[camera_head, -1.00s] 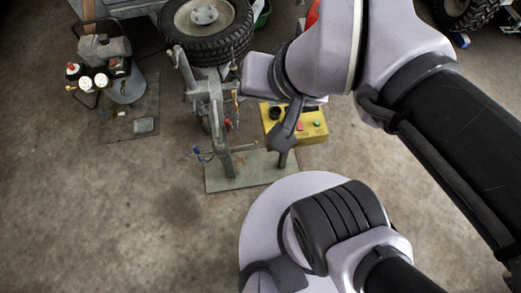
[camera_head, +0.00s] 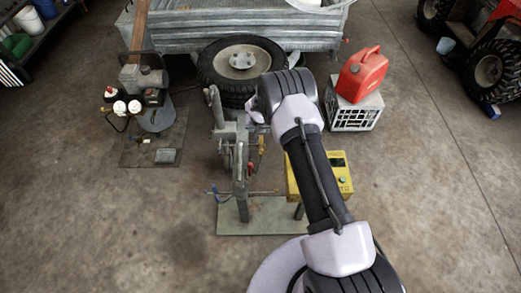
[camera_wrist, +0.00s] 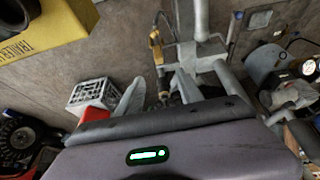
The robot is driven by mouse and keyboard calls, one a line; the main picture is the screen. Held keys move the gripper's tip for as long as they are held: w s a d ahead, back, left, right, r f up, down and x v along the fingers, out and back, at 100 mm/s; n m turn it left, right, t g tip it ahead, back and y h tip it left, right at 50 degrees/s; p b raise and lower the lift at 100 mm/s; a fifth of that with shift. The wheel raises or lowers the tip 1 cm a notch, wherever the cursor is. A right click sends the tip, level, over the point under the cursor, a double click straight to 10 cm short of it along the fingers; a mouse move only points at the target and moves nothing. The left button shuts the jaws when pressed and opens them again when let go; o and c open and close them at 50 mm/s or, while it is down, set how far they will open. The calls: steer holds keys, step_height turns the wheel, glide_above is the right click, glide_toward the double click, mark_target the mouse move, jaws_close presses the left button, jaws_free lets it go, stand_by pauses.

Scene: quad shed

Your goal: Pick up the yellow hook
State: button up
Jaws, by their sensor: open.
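The yellow hook (camera_wrist: 156,46) hangs beside a grey metal post in the wrist view, just beyond my fingertips and close to their middle. In the head view, a small yellow piece that looks like the same hook (camera_head: 262,141) shows right of the grey metal stand (camera_head: 242,178). My gripper (camera_wrist: 160,82) is open in the wrist view, with pale fingers spread and the hook apart from them. In the head view my arm hides most of the gripper.
A yellow box (camera_head: 340,178) stands right of the stand, partly behind my arm. A trailer wheel (camera_head: 240,65) is behind it. A red fuel can (camera_head: 362,73) sits on a white crate (camera_head: 352,115). A compressor (camera_head: 150,90) stands left. Floor at front left is clear.

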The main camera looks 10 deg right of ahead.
mark_target(261, 137)
steer(key=b+x, duration=0.3)
steer(key=x, duration=0.5)
steer(key=shift+s+d+f, duration=0.1)
steer(key=shift+f, duration=0.1)
steer(key=b+x, duration=0.4)
steer(key=x, duration=0.1)
steer(key=shift+f, duration=0.1)
steer(key=shift+r, duration=0.2)
jaws_close()
